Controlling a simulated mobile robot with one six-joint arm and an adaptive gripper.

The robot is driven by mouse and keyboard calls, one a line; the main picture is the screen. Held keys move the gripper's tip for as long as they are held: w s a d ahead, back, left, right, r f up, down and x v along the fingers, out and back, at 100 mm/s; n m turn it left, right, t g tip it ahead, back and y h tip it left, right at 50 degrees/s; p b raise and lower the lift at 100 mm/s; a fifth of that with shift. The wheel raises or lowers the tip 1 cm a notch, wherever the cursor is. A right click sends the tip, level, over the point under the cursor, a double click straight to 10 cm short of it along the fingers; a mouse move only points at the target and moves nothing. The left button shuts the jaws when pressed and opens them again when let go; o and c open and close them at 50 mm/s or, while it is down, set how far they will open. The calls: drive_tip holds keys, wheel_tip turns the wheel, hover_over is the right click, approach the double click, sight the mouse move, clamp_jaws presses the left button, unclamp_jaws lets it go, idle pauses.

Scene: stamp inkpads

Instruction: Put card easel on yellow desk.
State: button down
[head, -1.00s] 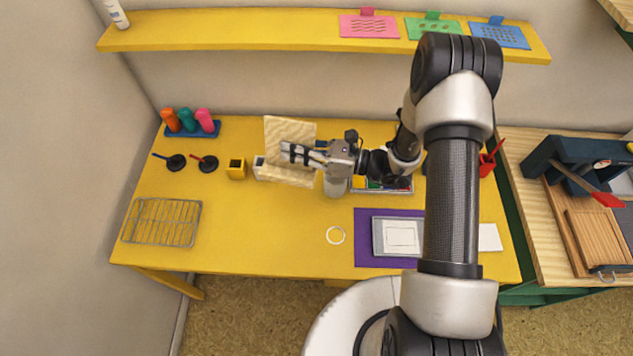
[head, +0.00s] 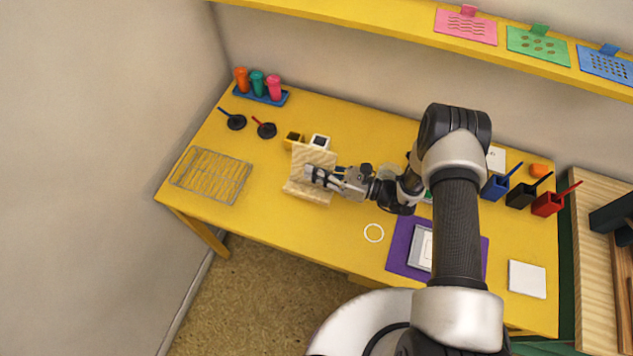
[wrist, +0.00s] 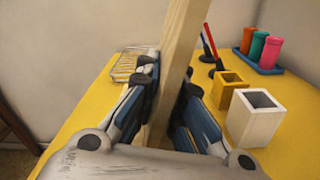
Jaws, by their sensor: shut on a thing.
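The card easel (head: 313,160) is a pale wooden stand with a back board and a front ledge. My gripper (head: 314,177) is shut on it, with the fingers across its board. In the wrist view the easel (wrist: 176,70) appears as an upright slab between both fingers of my gripper (wrist: 165,85). The easel is over the yellow desk (head: 285,222), in front of two small cups. I cannot tell whether its base touches the desktop. My gripper hides part of the board.
A yellow cup (head: 293,139) and a white cup (head: 320,141) stand just behind the easel. A wire rack (head: 212,176) lies to the left. A white ring (head: 374,233) and purple mat (head: 400,254) lie to the right.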

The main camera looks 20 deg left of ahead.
drive_tip(key=shift+f+b, duration=0.65)
drive_tip(key=shift+f, duration=2)
drive_tip(key=shift+f, duration=0.15)
drive_tip(key=c, duration=1.7)
unclamp_jaws()
drive_tip(key=shift+d+r, duration=0.2)
drive_tip(key=shift+d, duration=0.1)
drive_tip(key=d, duration=0.7)
drive_tip(key=s+d, duration=0.1)
drive_tip(key=d, duration=0.3)
drive_tip(key=shift+d+p, duration=0.2)
drive_tip(key=shift+p, duration=0.15)
